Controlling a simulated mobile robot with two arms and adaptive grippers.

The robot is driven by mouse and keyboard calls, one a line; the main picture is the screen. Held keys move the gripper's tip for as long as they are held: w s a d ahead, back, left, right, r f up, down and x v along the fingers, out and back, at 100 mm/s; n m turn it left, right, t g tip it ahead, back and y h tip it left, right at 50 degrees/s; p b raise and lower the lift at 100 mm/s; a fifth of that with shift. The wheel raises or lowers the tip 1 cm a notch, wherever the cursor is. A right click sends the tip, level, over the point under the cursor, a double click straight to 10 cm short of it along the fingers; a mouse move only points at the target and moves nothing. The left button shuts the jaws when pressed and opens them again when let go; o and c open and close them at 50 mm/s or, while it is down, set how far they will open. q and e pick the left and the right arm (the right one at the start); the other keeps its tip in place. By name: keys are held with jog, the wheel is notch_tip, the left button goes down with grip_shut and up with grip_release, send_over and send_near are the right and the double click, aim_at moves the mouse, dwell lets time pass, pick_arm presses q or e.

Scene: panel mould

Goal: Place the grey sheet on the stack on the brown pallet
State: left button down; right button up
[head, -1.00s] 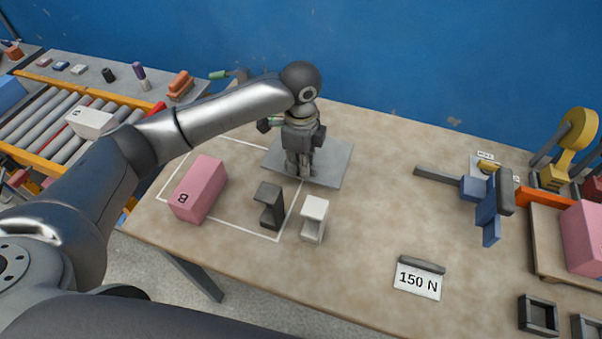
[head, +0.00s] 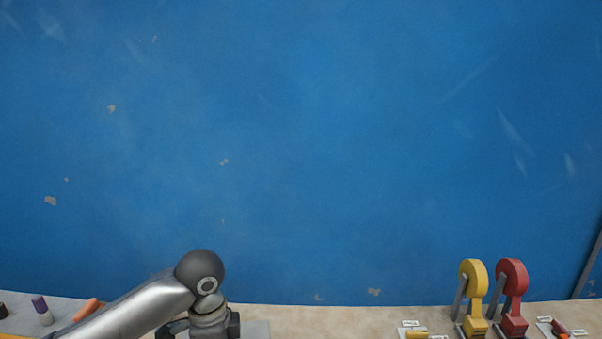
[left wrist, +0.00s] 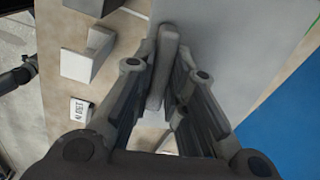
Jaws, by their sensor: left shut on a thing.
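A white block (left wrist: 84,64) and a 150 N label (left wrist: 80,110) are on the table left of my fingers in the left wrist view. A yellow lever (head: 473,298) and a red lever (head: 513,298) stand at the right, before the blue wall (head: 300,150).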

pick_arm(q)
jog(key=shift+s+a+f+n, duration=0.2)
jog(key=shift+s+n, duration=0.2)
jog(key=shift+n, duration=0.3)
jog(key=s+a+n+b, duration=0.1)
jog(key=s+n, duration=0.2)
jog(key=n, duration=0.1)
jog(key=s+a+f+n+b, duration=0.1)
jog(key=s+n, duration=0.2)
jog(key=n, duration=0.1)
jog(key=s+f+n+b, duration=0.1)
jog(key=s+n+b, duration=0.1)
jog(key=s+n, duration=0.1)
jog(key=shift+s+a+n, duration=0.35)
jog(key=shift+a+n, duration=0.05)
jog(key=shift+n, duration=0.3)
jog(key=shift+s+a+f+n, duration=0.15)
jog(key=shift+s+a+n, duration=0.05)
jog(key=shift+s+n, duration=0.95)
